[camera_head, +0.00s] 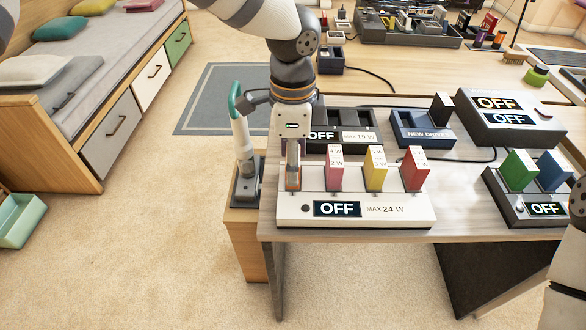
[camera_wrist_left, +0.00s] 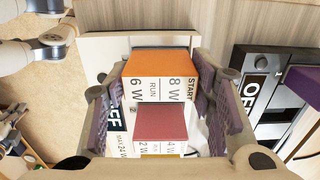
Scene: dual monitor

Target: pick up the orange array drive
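The orange drive (camera_wrist_left: 160,62) has a white labelled face reading 6 W and 8 W. It sits at the left end of the white array (camera_head: 290,212), whose display reads OFF and MAX 24 W. My left gripper (camera_head: 293,172) points down over that end and hides most of the drive in the head view. In the wrist view its fingers (camera_wrist_left: 160,100) stand on both sides of the orange drive, spread wider than it. A crimson drive (camera_head: 335,170), a yellow drive (camera_head: 376,170) and a red drive (camera_head: 414,170) stand upright in the same array. My right gripper is out of view.
A dark array (camera_head: 350,138) stands just behind, beside a NEW DRIVE dock (camera_head: 424,132). A control box (camera_head: 511,120) and another array with green (camera_head: 518,170) and blue (camera_head: 553,170) drives are at right. A white-and-green handled tool (camera_head: 240,140) stands close left of the gripper.

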